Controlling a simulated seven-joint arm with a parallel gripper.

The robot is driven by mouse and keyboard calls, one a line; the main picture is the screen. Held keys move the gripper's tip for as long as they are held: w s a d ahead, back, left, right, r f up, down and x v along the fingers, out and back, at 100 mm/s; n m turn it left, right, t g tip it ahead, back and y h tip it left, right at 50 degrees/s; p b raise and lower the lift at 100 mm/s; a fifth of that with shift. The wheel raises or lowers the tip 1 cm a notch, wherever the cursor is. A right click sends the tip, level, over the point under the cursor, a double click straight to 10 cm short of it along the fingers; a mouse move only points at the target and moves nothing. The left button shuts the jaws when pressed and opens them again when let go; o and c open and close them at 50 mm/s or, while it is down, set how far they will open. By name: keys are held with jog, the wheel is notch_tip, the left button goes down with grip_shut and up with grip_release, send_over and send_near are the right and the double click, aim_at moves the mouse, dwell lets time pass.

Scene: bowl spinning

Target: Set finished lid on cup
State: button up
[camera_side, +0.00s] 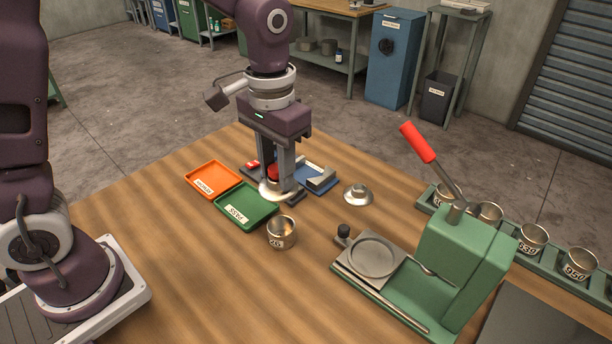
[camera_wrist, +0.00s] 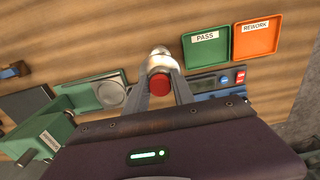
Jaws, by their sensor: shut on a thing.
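My gripper (camera_side: 274,178) is upright over the table's far side, shut on the red knob (camera_wrist: 159,85) of a shiny lid. The lid's bright disc (camera_side: 268,192) shows just under the fingertips, which hide part of it. Whether it touches the table is unclear. An open metal cup (camera_side: 282,236) with a number label stands nearer the side camera, apart from the gripper. In the wrist view a shiny metal thing (camera_wrist: 160,54) shows beyond the fingers, probably this cup. Another lid (camera_side: 358,194) with a grey knob lies on the table to the right.
The green PASS tray (camera_side: 228,217) and orange REWORK tray (camera_side: 198,174) lie left of the gripper. A blue gauge (camera_side: 325,188) is just behind it. A green press (camera_side: 452,265) with a red-handled lever stands right. Several numbered cups (camera_side: 532,240) sit in a rack.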

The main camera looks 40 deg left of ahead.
jog(key=shift+f, duration=3.45)
jog(key=shift+f, duration=0.2)
jog(key=shift+f, duration=0.3)
jog(key=shift+f, duration=0.15)
jog(key=shift+f, duration=0.45)
jog(key=shift+f, duration=0.35)
jog(key=o, duration=0.9)
jog(key=shift+o, duration=0.3)
